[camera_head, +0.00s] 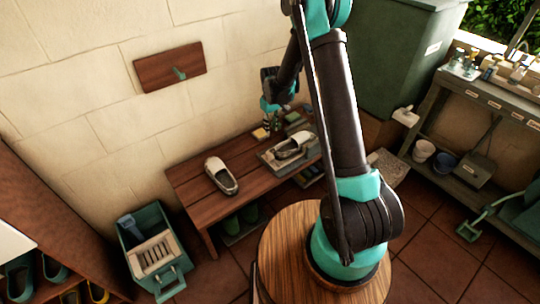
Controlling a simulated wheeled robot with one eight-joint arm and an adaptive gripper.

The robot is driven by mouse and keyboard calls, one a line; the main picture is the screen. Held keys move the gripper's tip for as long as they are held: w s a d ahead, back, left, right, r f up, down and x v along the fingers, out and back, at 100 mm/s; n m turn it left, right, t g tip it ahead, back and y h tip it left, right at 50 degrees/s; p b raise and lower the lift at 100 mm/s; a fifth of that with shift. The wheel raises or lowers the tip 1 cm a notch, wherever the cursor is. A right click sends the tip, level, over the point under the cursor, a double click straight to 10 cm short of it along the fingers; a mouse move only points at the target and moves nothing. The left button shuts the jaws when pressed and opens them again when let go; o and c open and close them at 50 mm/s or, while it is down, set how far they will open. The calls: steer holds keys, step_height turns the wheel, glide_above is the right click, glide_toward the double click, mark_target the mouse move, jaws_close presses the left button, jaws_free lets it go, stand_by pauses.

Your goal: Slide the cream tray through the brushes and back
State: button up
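On the wooden bench, a pale tray-like piece (267,158) lies under a light shoe (291,146). It is small here, and I cannot tell for sure that it is the cream tray. Small dark, green and yellow blocks (293,117) stand behind it; they may be the brushes, but bristles cannot be made out. My gripper (268,122) is at the bench's back edge, left of these blocks and behind the tray. Its fingers are tiny and partly merge with a small yellowish item (260,133), so its opening and any contact are unclear.
A second shoe (221,175) lies on the bench (196,181). A teal bin with a cream ribbed insert (154,254) stands on the floor at left. A green cabinet (395,60) and shelf (470,90) stand at right. My arm hides part of the bench's right side.

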mark_target(270, 153)
steer(key=f, duration=1.8)
steer(key=shift+w+a+f, duration=0.1)
steer(key=shift+a, duration=0.15)
steer(key=shift+c, duration=0.5)
jaws_close()
